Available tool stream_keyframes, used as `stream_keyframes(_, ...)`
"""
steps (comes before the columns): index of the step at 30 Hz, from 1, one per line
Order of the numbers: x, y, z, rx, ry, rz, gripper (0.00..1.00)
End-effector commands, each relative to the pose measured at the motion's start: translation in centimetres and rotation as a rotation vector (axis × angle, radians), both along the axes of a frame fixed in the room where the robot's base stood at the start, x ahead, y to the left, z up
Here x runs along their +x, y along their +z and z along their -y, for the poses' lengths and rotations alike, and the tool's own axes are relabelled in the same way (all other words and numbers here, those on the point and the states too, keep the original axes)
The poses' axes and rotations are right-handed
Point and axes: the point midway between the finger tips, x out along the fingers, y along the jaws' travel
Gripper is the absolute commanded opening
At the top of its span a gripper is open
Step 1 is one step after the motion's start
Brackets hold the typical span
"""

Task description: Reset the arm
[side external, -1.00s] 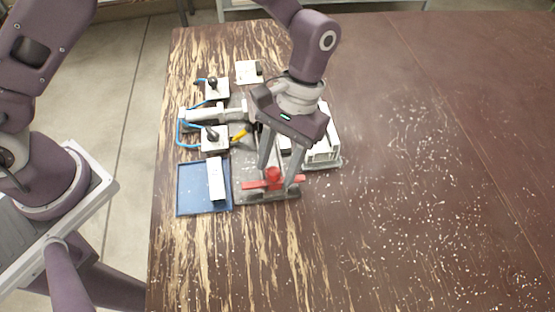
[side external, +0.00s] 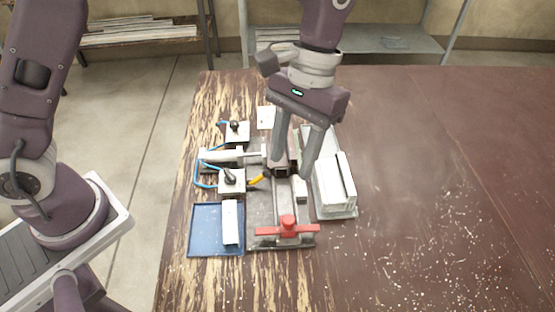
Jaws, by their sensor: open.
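My gripper (side external: 292,170) points down above the clamp bench, over the back part of the grey fixture plate (side external: 262,212). Its two fingers are apart and I see nothing held between them. The fixture carries a red clamp handle (side external: 288,226) at its front end. A dark block (side external: 280,168) and a small pale block (side external: 300,190) sit near the fingertips on the plate. I cannot tell from this view whether the fingers touch the dark block.
A blue tray (side external: 204,240) with a white bar (side external: 230,222) lies front left of the fixture. A white slotted holder (side external: 334,186) stands right of it. Valve boxes (side external: 231,181) with blue hoses are at the left. The table's right side (side external: 450,180) is clear apart from pale specks.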

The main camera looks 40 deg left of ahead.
Motion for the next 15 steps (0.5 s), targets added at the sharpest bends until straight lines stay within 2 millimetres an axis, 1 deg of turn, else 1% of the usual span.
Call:
stream_keyframes(1,-0.4,3.0,-2.1,-0.019,0.009,0.072,0.45)
stream_keyframes(2,-0.9,4.7,-3.4,-0.028,0.012,0.117,0.45)
stream_keyframes(3,-1.7,6.6,-5.2,-0.037,0.013,0.178,0.45)
stream_keyframes(5,-3.4,9.1,-7.8,-0.046,0.017,0.272,0.45)
stream_keyframes(6,-4.8,10.4,-9.5,-0.047,0.018,0.337,0.45)
stream_keyframes(7,-5.9,11.3,-10.7,-0.045,0.020,0.386,0.45)
stream_keyframes(8,-7.1,11.9,-11.8,-0.043,0.021,0.435,0.45)
stream_keyframes(9,-8.7,12.5,-13.2,-0.037,0.021,0.497,0.45)
stream_keyframes(10,-9.9,12.7,-14.1,-0.030,0.022,0.541,0.45)
stream_keyframes(12,-12.3,12.7,-15.7,-0.012,0.022,0.631,0.45)
stream_keyframes(15,-14.8,12.1,-17.1,0.016,0.019,0.722,0.45)
